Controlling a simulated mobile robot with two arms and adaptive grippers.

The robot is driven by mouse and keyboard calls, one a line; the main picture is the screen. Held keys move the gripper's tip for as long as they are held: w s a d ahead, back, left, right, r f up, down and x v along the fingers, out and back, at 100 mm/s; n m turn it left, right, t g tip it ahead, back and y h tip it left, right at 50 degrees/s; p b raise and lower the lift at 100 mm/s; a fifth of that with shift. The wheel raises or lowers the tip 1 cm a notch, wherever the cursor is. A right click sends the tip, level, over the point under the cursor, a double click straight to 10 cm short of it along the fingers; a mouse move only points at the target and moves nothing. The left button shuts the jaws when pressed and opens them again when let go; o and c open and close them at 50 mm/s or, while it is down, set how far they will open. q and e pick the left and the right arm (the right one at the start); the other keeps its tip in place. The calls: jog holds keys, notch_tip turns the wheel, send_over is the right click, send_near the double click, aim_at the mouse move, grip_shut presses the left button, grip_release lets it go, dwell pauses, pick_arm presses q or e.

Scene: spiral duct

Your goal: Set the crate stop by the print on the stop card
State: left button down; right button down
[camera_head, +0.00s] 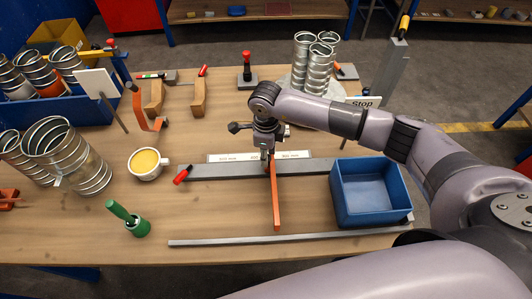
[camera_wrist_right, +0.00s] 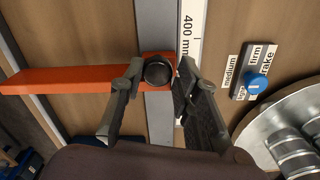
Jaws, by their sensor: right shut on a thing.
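The crate stop, an orange bar (camera_head: 276,200), crosses the grey rail (camera_head: 225,172) and points toward the near edge. In the right wrist view the stop (camera_wrist_right: 80,80) carries a round black knob (camera_wrist_right: 158,70). My right gripper (camera_head: 267,150) is over the stop; in the wrist view its fingers (camera_wrist_right: 158,72) are shut around the knob. A white scale strip (camera_head: 232,157) runs along the rail; "400 mm" reads beside the stop in the wrist view (camera_wrist_right: 190,30). My left gripper is out of view.
A blue bin (camera_head: 372,212) stands close right of the stop. A brake plate with a blue knob (camera_wrist_right: 254,84) is near the rail. A yellow-filled mug (camera_head: 146,162), green-handled tool (camera_head: 130,220) and spiral ducts (camera_head: 70,155) are left. A grey bar (camera_head: 235,239) lies in front.

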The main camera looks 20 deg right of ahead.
jog(key=shift+s+f, duration=0.1)
jog(key=shift+s, duration=0.1)
jog(key=d, duration=0.2)
jog(key=s+d, duration=0.1)
jog(key=d+b, duration=0.1)
jog(key=d, duration=0.1)
jog(key=shift+s+d+f, duration=0.1)
jog(key=shift+s+d, duration=0.2)
jog(key=shift+s, duration=0.05)
jog(key=c, duration=1.6)
grip_release()
jog(key=shift+o, duration=1.3)
jog(key=shift+s, duration=0.1)
jog(key=shift+o, duration=0.2)
